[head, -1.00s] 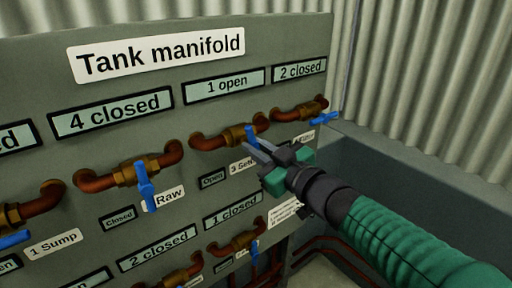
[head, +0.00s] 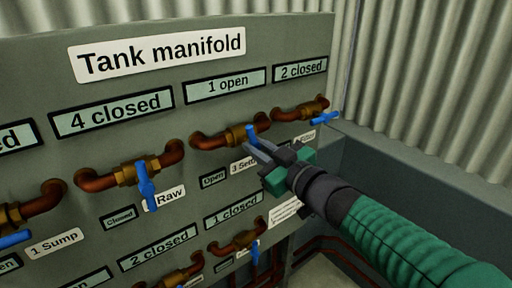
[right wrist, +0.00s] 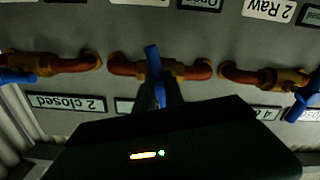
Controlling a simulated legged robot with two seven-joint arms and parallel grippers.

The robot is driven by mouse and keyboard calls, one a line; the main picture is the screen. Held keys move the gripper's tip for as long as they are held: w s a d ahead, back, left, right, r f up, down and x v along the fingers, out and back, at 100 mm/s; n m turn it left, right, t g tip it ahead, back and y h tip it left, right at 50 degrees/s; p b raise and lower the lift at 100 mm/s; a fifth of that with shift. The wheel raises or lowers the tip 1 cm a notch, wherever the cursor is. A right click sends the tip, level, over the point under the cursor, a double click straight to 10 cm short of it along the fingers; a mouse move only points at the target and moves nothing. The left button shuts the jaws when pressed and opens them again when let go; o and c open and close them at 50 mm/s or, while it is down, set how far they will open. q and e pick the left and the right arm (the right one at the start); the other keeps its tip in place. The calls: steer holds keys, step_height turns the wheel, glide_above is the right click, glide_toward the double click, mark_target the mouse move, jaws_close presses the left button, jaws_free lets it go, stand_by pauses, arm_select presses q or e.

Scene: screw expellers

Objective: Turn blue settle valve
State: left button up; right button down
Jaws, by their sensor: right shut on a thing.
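The settle valve's blue handle (head: 250,132) sits on a brass body in a copper pipe, beside the label "3 Settle" (head: 243,163), which my gripper partly covers. The small plate there (head: 213,180) reads "Open" and the plate above (head: 225,85) reads "1 open". My right gripper (head: 259,149) comes in from the lower right and is shut on this handle, hiding its lower part. In the right wrist view, which is upside down, the handle (right wrist: 153,66) stands between the dark fingers (right wrist: 160,96). My left gripper is not in view.
The Raw valve's blue handle (head: 146,187) is to the left, and another blue handle (head: 324,118) is close on the right. A lower row of valves (head: 237,244) runs beneath. A corrugated wall (head: 430,80) and a low grey ledge (head: 400,180) stand right of the panel.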

steer(key=c, duration=1)
jaws_free()
steer(key=shift+d, duration=0.1)
steer(key=shift+o, duration=0.2)
steer(key=shift+s, duration=0.1)
arm_select(q)
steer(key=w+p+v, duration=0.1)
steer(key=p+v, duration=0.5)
steer(key=p, duration=0.1)
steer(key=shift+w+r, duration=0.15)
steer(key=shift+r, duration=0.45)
arm_select(e)
steer(key=v, duration=1.6)
steer(key=shift+s+d, duration=0.2)
steer(key=shift+s, duration=0.05)
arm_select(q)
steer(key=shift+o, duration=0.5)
